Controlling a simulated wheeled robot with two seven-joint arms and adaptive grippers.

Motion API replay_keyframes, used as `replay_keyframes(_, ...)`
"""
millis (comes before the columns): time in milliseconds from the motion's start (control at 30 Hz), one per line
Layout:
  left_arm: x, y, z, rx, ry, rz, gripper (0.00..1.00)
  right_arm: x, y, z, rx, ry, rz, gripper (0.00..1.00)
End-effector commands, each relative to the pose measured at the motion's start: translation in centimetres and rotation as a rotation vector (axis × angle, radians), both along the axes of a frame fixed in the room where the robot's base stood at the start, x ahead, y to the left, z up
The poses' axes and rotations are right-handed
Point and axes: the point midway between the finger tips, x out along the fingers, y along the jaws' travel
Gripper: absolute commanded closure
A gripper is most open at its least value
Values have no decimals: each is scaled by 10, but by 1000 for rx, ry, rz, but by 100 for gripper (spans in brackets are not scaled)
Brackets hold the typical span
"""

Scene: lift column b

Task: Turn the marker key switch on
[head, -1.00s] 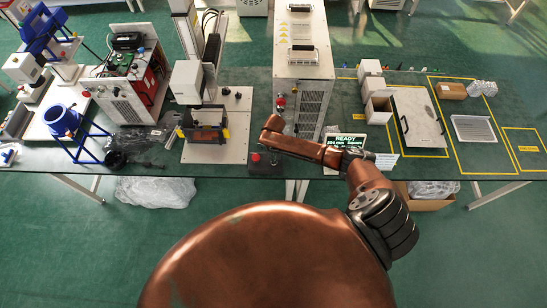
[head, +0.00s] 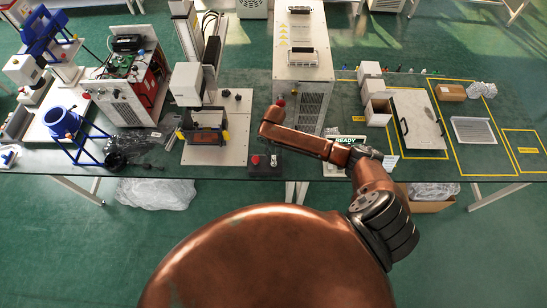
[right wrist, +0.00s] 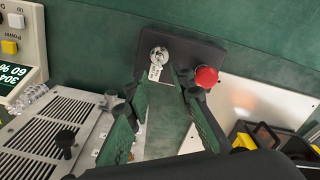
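The key switch (right wrist: 158,56) is a round silver lock on a dark control box (right wrist: 188,44), with a small pale tag hanging at it. A red mushroom button (right wrist: 206,77) sits beside it. In the head view the box (head: 264,170) stands at the table's front edge. My right gripper (right wrist: 158,82) is open, its two green-padded fingers pointing at the switch, the tag showing between the tips. Contact cannot be told. In the head view my copper forearm covers this gripper. My left gripper is in neither current view.
A tall vented cabinet (head: 299,55) stands behind the box. Green floor is free in front.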

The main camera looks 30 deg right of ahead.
Motion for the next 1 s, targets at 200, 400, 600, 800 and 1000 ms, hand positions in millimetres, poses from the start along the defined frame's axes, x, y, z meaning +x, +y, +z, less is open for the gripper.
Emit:
replay_keyframes(200, 1, 0, 0, 0, -1, 0, 60, 1, 0, 39, 0, -3, 0, 78)
replay_keyframes(400, 1, 0, 0, 0, -1, 0, 60, 1, 0, 54, -1, -2, 0, 78)
replay_keyframes(600, 1, 0, 0, 0, -1, 0, 60, 1, 0, 56, -1, -1, -1, 78)
replay_keyframes(800, 1, -1, 0, 0, -1, 0, 60, 1, 0, 55, -1, -1, -1, 78)
replay_keyframes(1000, 1, -1, 0, -1, -1, -1, 60, 0, 1, 54, 1, -1, 2, 78)
